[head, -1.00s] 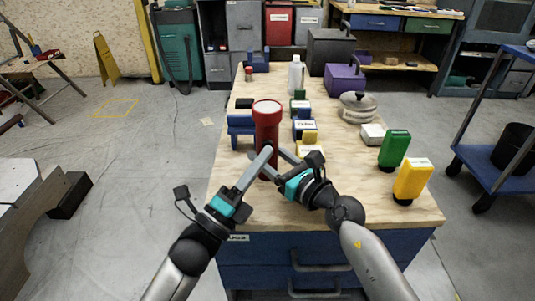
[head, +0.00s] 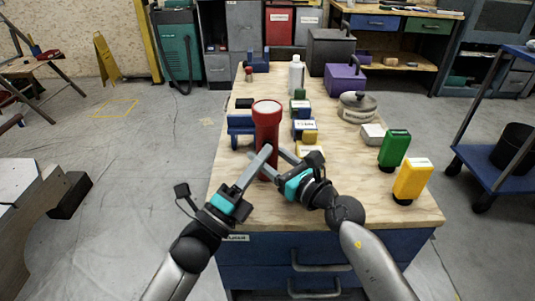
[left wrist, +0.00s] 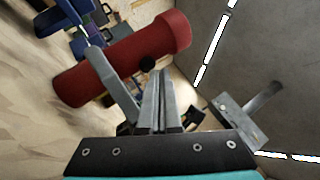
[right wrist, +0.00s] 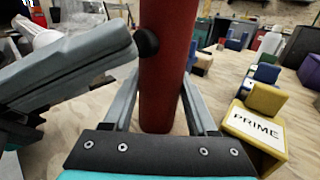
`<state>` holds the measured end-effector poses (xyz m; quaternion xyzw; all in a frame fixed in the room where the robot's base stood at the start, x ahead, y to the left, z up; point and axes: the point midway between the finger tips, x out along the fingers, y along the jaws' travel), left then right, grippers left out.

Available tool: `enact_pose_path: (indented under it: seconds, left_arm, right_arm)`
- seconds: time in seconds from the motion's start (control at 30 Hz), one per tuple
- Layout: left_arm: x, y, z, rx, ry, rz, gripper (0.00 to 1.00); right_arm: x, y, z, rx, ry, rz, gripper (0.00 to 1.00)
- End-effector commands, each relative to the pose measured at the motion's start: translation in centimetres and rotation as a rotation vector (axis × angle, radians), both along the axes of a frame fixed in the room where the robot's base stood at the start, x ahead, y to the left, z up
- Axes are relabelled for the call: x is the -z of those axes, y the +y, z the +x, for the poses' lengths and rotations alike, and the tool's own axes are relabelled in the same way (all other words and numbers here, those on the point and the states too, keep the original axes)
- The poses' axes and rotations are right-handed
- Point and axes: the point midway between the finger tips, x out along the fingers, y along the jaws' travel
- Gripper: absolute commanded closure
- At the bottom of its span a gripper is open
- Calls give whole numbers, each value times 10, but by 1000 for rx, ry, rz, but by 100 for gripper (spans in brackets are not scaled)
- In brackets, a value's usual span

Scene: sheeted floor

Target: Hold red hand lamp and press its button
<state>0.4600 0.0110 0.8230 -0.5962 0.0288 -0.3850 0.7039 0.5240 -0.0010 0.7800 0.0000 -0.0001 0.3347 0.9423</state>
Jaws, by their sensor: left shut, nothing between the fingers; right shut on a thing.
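The red hand lamp (head: 267,122) stands upright over the wooden bench top, its wide lens end up. My right gripper (head: 279,158) is shut on the lamp's lower body; the right wrist view shows its fingers on either side of the red body (right wrist: 160,95). My left gripper (head: 267,150) is shut and empty, its fingertips in front of the lamp. A round black button (right wrist: 147,42) sticks out of the lamp's side, and the left fingertips are close to it. It also shows in the left wrist view (left wrist: 147,63). I cannot tell whether they touch it.
A yellow box labelled PRIME (right wrist: 254,132) stands close beside my right gripper. Green (head: 394,149) and yellow (head: 411,180) containers stand at the right edge. A blue rack (head: 240,127) is left of the lamp. The bench's front left corner is bare.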

Motion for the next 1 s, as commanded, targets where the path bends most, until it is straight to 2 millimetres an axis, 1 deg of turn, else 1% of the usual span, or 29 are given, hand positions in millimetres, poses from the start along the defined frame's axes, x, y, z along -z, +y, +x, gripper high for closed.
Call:
enact_pose_path:
  seconds: [0.13,0.63,0.8,1.0]
  left_arm:
    - [0,0,5,0,1,-1,100]
    - [0,0,7,-1,0,-1,100]
    - [0,0,5,-1,1,0,100]
    - [0,0,-3,0,1,-1,100]
  right_arm:
    - [1,0,0,0,1,-1,100]
    - [1,0,0,-1,1,-1,100]
    - [1,0,0,-1,1,-1,100]
    - [1,0,0,-1,2,-1,100]
